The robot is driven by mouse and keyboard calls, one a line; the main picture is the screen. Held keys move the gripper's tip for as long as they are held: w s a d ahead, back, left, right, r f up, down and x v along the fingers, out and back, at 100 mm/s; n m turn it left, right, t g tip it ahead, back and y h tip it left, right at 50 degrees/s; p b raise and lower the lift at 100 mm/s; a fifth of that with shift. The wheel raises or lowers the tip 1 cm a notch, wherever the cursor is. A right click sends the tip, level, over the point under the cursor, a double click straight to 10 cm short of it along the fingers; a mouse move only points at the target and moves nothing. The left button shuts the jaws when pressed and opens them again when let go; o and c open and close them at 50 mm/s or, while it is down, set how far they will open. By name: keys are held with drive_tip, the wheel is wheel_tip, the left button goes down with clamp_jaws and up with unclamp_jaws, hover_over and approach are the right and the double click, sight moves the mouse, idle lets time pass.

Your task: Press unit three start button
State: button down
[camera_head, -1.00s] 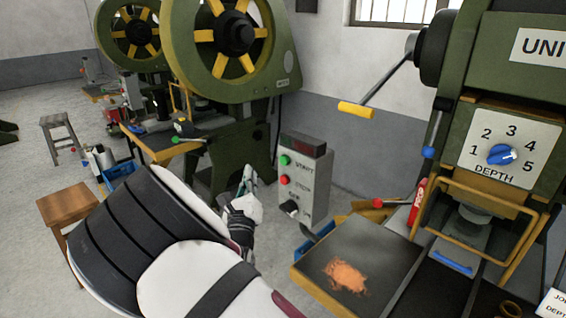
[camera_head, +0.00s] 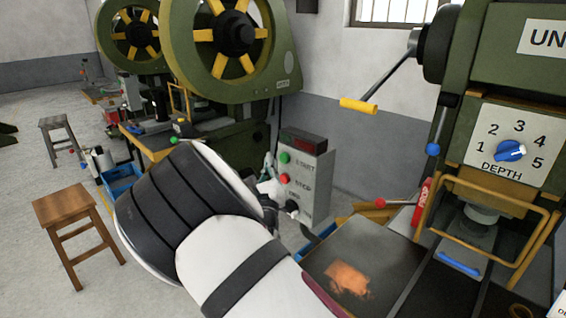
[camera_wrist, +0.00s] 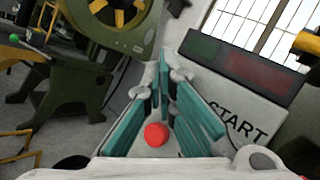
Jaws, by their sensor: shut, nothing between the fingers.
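A grey control box (camera_head: 312,180) stands mid-picture in the head view. It has a green button (camera_head: 285,158) beside the START label, a red button (camera_head: 285,178) beside STOP and a dark knob (camera_head: 292,206) below. My gripper (camera_head: 267,163) is just left of the box, partly hidden by my arm, its tips close to the green button's height. In the wrist view my gripper (camera_wrist: 165,68) is shut and empty, and the red button (camera_wrist: 156,134) shows between its teal fingers. The START label (camera_wrist: 240,122) is to their right; the green button is hidden there. Contact cannot be told.
A green press (camera_head: 515,75) with a cut-off "UN" sign and a blue depth knob (camera_head: 510,150) stands right. Its worktable (camera_head: 375,250) carries an orange-brown patch. Another press (camera_head: 232,60) stands behind the box. A wooden stool (camera_head: 62,207) is at left.

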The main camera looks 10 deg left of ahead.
drive_tip(key=shift+w+d, duration=0.35)
drive_tip(key=shift+w, duration=0.15)
idle(1.2)
drive_tip(key=shift+w+d, duration=0.25)
drive_tip(key=shift+w, duration=0.05)
drive_tip(key=shift+w+d, duration=0.35)
drive_tip(key=shift+w, duration=0.05)
idle(0.9)
drive_tip(key=shift+s+a, duration=0.1)
idle(0.4)
drive_tip(key=shift+s+a+p, duration=0.45)
drive_tip(key=shift+s+p, duration=0.15)
drive_tip(key=shift+s, duration=0.05)
drive_tip(key=s+a+p, duration=0.1)
drive_tip(key=s, duration=0.1)
drive_tip(key=s+a+p, duration=0.1)
drive_tip(key=s+a, duration=0.1)
idle(0.4)
